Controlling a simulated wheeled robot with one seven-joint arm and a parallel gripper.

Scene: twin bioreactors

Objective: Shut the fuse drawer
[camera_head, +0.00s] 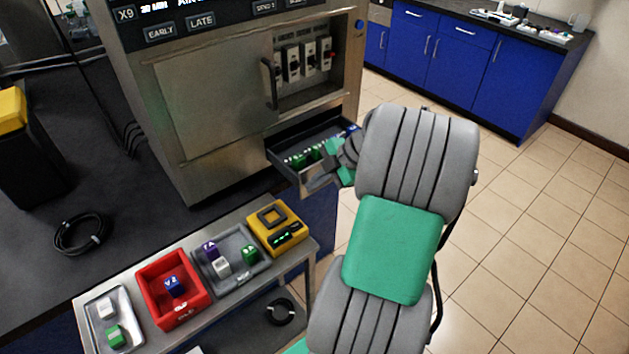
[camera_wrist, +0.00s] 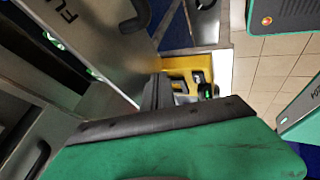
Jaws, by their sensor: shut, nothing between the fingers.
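The fuse drawer (camera_head: 318,183) stands pulled out below the cabinet's open bay in the head view. Several green fuses (camera_head: 305,157) lie in it. My gripper (camera_head: 334,163) is at the drawer's right front end, its fingertips partly hidden by my wrist. In the wrist view, the drawer's metal front (camera_wrist: 95,35) bears the letters "FU" and a dark handle (camera_wrist: 138,16). My gripper (camera_wrist: 157,92) is shut and empty there, close to the front. I cannot tell whether it touches.
A metal side table below the cabinet bears a yellow device (camera_head: 277,229), a grey tray (camera_head: 232,253), a red bin (camera_head: 172,289) and a small tray (camera_head: 113,318). The cabinet's panel door (camera_head: 215,97) is left of the fuse bay. Tiled floor at right is clear.

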